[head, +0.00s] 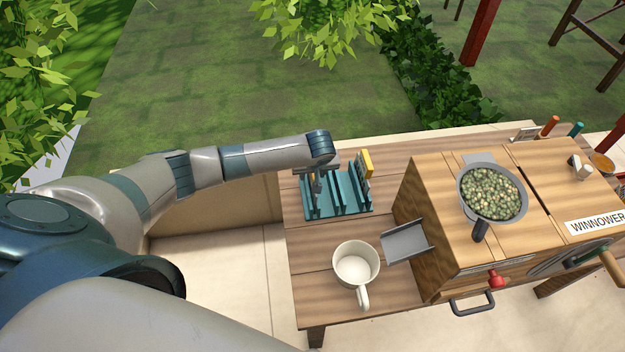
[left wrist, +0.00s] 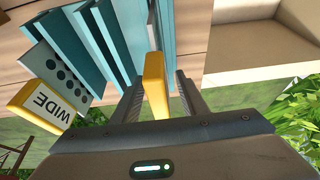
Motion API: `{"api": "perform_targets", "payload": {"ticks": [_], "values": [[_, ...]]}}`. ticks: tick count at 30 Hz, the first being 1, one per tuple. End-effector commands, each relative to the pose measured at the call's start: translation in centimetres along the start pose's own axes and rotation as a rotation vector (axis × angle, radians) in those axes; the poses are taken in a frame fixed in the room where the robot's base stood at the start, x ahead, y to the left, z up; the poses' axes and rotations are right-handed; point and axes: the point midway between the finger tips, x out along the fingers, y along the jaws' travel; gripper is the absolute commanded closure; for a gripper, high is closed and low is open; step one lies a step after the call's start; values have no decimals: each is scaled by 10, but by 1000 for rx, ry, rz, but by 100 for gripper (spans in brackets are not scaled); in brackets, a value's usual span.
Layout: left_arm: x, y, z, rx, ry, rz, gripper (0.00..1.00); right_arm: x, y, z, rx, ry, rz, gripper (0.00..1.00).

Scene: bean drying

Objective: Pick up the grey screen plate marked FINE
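A teal slotted rack (head: 352,200) stands on the wooden table; it also shows in the left wrist view (left wrist: 92,40). My left gripper (head: 316,190) points down at the rack's left end. In the left wrist view its two fingers (left wrist: 162,95) are open, one on each side of a yellow tab (left wrist: 157,85), with a visible gap on the right. The tab's lettering and most of its plate are hidden, so I cannot read FINE. A grey plate (left wrist: 62,72) with large dark holes and a yellow tab marked WIDE (left wrist: 42,106) stands apart in another slot. My right gripper is out of view.
A white mug (head: 356,264) stands in front of the rack. The wooden winnower (head: 440,215), with a grey chute (head: 406,243) and a pan of beans (head: 491,193), stands to the right. Bare table (head: 312,285) lies left of the mug.

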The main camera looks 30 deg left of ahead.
Motion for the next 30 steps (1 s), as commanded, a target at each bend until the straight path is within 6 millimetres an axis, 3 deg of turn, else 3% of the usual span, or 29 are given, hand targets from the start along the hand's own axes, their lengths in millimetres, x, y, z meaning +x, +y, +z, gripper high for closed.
{"api": "perform_targets", "payload": {"ticks": [6, 12, 25, 30], "values": [[0, 0, 0, 0, 0, 0, 60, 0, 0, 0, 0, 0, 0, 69], [0, 0, 0, 0, 0, 0, 100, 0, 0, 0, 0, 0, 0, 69], [-3, 3, -1, 0, 1, 7, 100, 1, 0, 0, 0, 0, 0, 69], [-12, 4, -5, -1, 1, 10, 100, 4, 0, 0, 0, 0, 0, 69]]}}
